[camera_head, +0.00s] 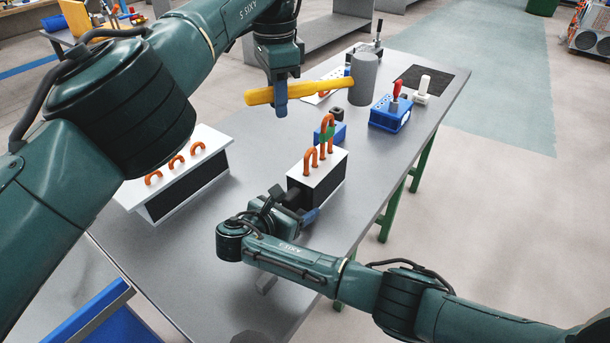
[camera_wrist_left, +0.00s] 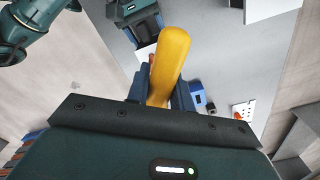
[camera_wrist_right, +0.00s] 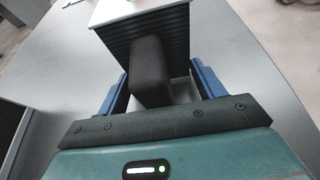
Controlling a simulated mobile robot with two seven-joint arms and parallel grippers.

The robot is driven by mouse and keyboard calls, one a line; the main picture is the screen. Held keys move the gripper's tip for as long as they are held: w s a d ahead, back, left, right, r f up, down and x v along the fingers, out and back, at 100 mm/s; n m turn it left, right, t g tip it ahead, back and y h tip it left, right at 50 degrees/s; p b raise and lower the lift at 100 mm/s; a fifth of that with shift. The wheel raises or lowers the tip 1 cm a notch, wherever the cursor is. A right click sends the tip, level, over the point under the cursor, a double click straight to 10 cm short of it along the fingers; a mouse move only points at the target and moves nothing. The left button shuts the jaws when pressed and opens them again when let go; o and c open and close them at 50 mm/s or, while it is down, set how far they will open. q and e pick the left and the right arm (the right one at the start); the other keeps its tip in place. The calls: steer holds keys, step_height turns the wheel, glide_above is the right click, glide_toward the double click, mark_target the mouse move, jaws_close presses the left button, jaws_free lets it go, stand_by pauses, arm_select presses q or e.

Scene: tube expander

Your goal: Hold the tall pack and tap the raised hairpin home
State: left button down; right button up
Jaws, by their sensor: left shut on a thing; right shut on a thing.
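The tall pack (camera_head: 318,180) stands on the table with a white top and dark ribbed sides. Orange hairpins rise from its top; the rear one (camera_head: 331,123) stands higher than the others and has a green band. My left gripper (camera_head: 281,98) is shut on the yellow handle of a mallet (camera_head: 318,90), its grey cylindrical head (camera_head: 363,80) out to the right, above and behind the pack. The handle also shows in the left wrist view (camera_wrist_left: 172,55). My right gripper (camera_head: 300,205) is shut on a black block (camera_wrist_right: 150,72) at the pack's near side.
A wider pack (camera_head: 185,190) with three hairpins lies at left. Behind the tall pack is a blue block (camera_head: 338,133). A blue box (camera_head: 390,116) with a red-handled tool, a white-handled item (camera_head: 422,88) and a black mat (camera_head: 440,78) are at the far right.

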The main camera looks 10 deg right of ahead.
mark_target(248, 92)
arm_select(q)
steer(key=shift+r, duration=0.1)
stand_by(0.7)
steer(key=shift+w+a+r, duration=0.15)
steer(key=shift+w+a, duration=0.1)
steer(key=shift+a, duration=0.1)
steer(key=a, duration=0.4)
steer(key=shift+a+r, duration=0.15)
steer(key=shift+r, duration=0.25)
steer(key=s+a+f, duration=0.1)
steer(key=s+a, duration=0.2)
steer(key=a, duration=0.1)
steer(key=shift+s+a+n, duration=0.3)
steer(key=shift+a+n, duration=0.1)
steer(key=shift+f, duration=0.1)
steer(key=shift+f, duration=0.9)
stand_by(0.4)
